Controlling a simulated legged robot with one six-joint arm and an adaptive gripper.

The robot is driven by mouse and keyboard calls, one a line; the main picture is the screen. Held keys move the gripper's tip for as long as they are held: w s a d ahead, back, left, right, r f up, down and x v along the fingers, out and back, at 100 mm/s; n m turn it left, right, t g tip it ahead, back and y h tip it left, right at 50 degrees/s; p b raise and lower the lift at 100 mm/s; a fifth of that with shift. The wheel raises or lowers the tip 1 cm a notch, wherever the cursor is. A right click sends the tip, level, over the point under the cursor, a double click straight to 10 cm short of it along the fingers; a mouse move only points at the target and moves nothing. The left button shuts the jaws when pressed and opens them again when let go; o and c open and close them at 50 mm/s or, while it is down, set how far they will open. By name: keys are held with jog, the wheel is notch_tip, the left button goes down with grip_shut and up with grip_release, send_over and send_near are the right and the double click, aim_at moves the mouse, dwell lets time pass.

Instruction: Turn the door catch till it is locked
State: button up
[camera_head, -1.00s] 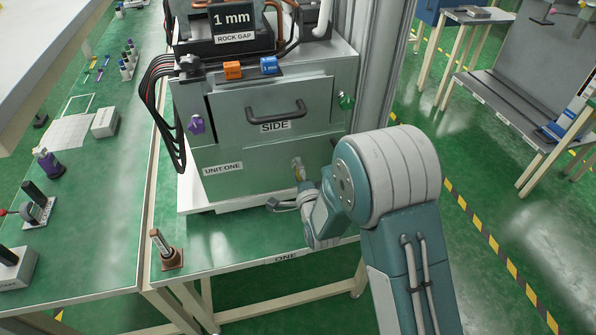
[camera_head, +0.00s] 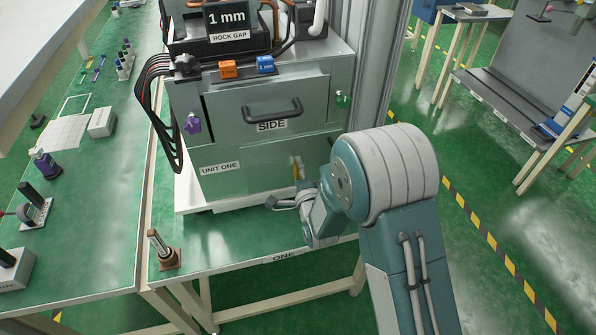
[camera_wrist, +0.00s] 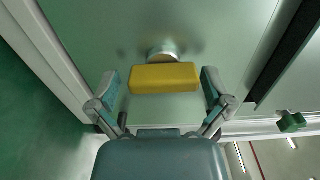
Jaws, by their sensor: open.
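The door catch (camera_wrist: 164,78) is a yellow bar on a round metal stub, fixed to the grey-green front of the unit. In the wrist view it lies nearly level across the picture, between the two fingers of my gripper (camera_wrist: 164,88). The fingers are open, with a gap on each side of the bar. In the head view the catch (camera_head: 298,168) shows as a small yellow patch low on the unit, partly hidden by my gripper (camera_head: 290,190).
The door labelled SIDE has a dark handle (camera_head: 272,110). A purple knob (camera_head: 192,123) and a green knob (camera_head: 343,100) sit at its sides. A brown post (camera_head: 162,250) stands on the bench at front left. Bare bench lies between the post and unit.

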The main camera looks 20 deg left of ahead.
jog(key=v, duration=1.2)
jog(key=shift+w+f, duration=0.1)
jog(key=w+d+r+n+g+h, duration=0.1)
jog(key=d+r+n+g+h, duration=0.4)
jog(key=d+r, duration=0.85)
jog(key=s+d+r+n+g+h, duration=0.2)
jog(key=s+d, duration=0.4)
jog(key=s, duration=0.3)
jog(key=s+d+r+n+g+h, duration=0.2)
jog(key=s+d+n, duration=0.3)
jog(key=s, duration=0.5)
jog(key=shift+d+r+g, duration=0.4)
jog(key=shift+d+r, duration=0.3)
jog(key=shift+d, duration=0.05)
jog(key=shift+w, duration=0.1)
